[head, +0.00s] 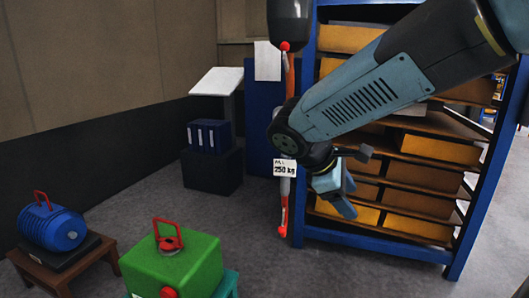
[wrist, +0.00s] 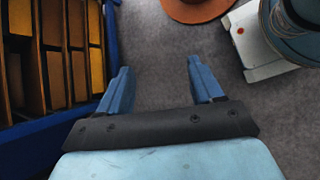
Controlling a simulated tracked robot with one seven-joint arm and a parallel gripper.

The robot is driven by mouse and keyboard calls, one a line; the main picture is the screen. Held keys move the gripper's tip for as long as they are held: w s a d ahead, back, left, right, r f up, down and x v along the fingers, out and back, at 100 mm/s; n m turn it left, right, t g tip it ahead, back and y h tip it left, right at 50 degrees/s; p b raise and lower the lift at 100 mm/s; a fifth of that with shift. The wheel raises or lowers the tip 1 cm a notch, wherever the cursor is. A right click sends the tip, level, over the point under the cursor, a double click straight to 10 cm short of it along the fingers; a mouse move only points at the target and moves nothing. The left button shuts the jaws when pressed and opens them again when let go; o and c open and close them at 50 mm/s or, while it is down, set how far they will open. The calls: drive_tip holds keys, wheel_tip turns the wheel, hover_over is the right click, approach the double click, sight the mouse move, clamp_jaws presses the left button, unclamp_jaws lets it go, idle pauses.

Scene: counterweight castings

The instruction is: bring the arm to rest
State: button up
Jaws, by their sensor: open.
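My gripper (head: 347,190) hangs at the end of my arm in front of the blue shelf rack in the head view, pointing down. In the wrist view its two blue fingers (wrist: 161,80) stand well apart, with only grey floor between them. It holds nothing. My arm reaches in from the upper right of the head view and hides part of the rack.
The blue rack (head: 376,240) with yellow-orange boxes stands close; it also shows in the wrist view (wrist: 112,45). A green block (head: 180,265) with a red handle and a blue cylinder (head: 52,226) stand on low stands.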

drive_tip(key=s+d+r+m+t+y, duration=0.3)
drive_tip(key=s+d+m+y, duration=0.2)
drive_tip(key=m, duration=0.8)
drive_tip(key=s+y, duration=0.2)
drive_tip(key=s, duration=0.2)
drive_tip(key=shift+d+r+m+t, duration=0.25)
drive_tip(key=shift+d+m+t, duration=0.05)
drive_tip(key=shift+d, duration=0.1)
drive_tip(key=shift+s, duration=0.1)
idle(1.6)
